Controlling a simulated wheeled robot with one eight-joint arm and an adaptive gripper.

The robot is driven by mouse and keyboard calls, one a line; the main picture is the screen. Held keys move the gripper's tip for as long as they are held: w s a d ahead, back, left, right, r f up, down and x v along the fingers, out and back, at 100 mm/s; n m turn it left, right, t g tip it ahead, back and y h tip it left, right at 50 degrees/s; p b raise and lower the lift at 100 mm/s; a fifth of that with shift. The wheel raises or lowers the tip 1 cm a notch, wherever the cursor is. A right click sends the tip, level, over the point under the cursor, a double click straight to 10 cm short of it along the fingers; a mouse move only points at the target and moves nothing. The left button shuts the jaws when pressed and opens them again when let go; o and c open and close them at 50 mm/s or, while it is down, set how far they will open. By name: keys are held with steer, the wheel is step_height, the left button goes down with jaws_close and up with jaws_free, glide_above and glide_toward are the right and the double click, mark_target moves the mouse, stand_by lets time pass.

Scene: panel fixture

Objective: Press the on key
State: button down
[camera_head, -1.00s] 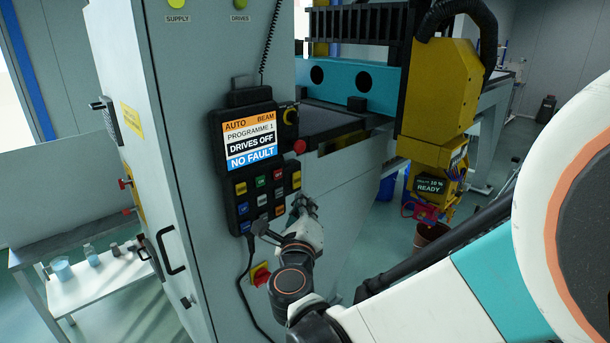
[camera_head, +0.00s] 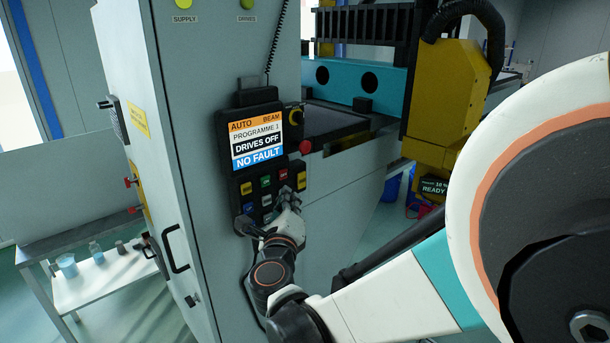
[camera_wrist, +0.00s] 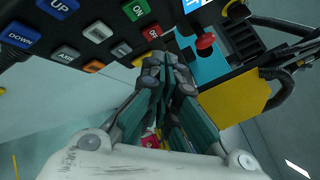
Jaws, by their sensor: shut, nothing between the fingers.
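The hand-held control panel (camera_head: 256,150) hangs on the grey cabinet, with its key block below a lit screen. The screen reads AUTO BEAM, PROGRAMME 1, DRIVES OFF, NO FAULT. A green key (camera_head: 266,181) and a red key (camera_head: 283,174) sit in the upper rows. The wrist view shows the green key (camera_wrist: 137,10), the red key (camera_wrist: 152,32) and a blue UP key (camera_wrist: 60,8). The green key's label is too small to read surely. My gripper (camera_head: 289,196) is shut and empty, at the lower right of the key block. Its fingertips (camera_wrist: 168,64) are below the red key; contact is unclear.
A red stop button (camera_head: 305,147) and a yellow-ringed switch (camera_head: 296,116) are right of the screen. A yellow machine head (camera_head: 446,90) stands at right. A side table with jars (camera_head: 68,265) is at lower left. A black door handle (camera_head: 173,254) juts from the cabinet.

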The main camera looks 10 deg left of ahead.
steer(key=shift+w+a, duration=1.5)
steer(key=shift+a, duration=0.2)
steer(key=shift+w+a, duration=0.1)
steer(key=shift+w+a+b, duration=0.2)
steer(key=shift+b, duration=0.1)
steer(key=shift+w+a, duration=0.25)
steer(key=shift+a, duration=0.05)
stand_by(1.1)
steer(key=shift+s+d, duration=0.55)
steer(key=shift+d, duration=0.05)
steer(key=shift+s+d, duration=0.1)
stand_by(0.3)
steer(key=s+d+b, duration=0.1)
steer(key=s+d, duration=0.2)
steer(key=shift+d, duration=0.3)
